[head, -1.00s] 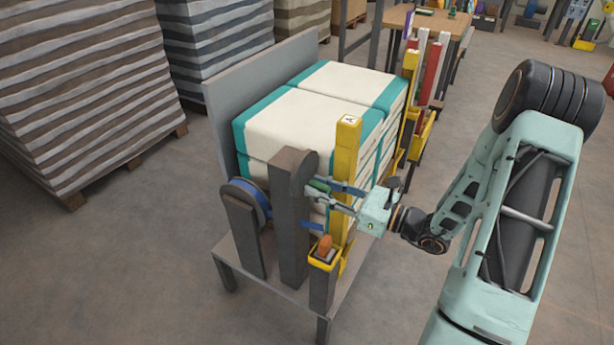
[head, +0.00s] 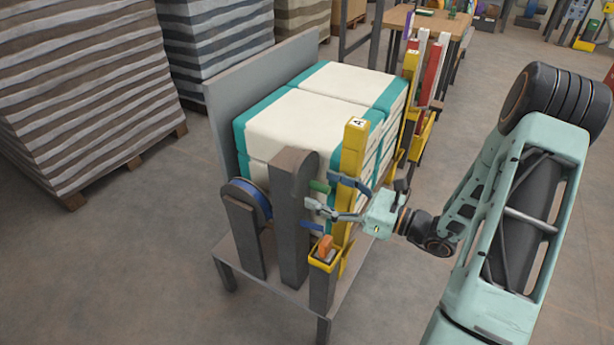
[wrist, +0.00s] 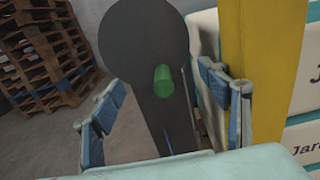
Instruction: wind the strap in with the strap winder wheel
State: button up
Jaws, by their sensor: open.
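The strap winder wheel (head: 297,163) is a dark grey disc at the top of a grey post. A green handle (head: 319,187) sticks out of its face towards my gripper. My gripper (head: 320,190) is open, with one finger on each side of the handle and gaps between. The wrist view also shows my gripper (wrist: 162,82) spread wide and empty.
A yellow post (head: 353,150) stands close beside my fingers, right of the wheel. White and teal sacks (head: 310,115) are stacked behind it. A yellow holder with an orange item (head: 325,247) is below. Open floor lies to the left.

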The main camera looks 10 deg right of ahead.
jog(key=v, duration=0.6)
jog(key=shift+d+p, duration=0.25)
jog(key=shift+p, duration=0.05)
jog(key=shift+s, duration=0.25)
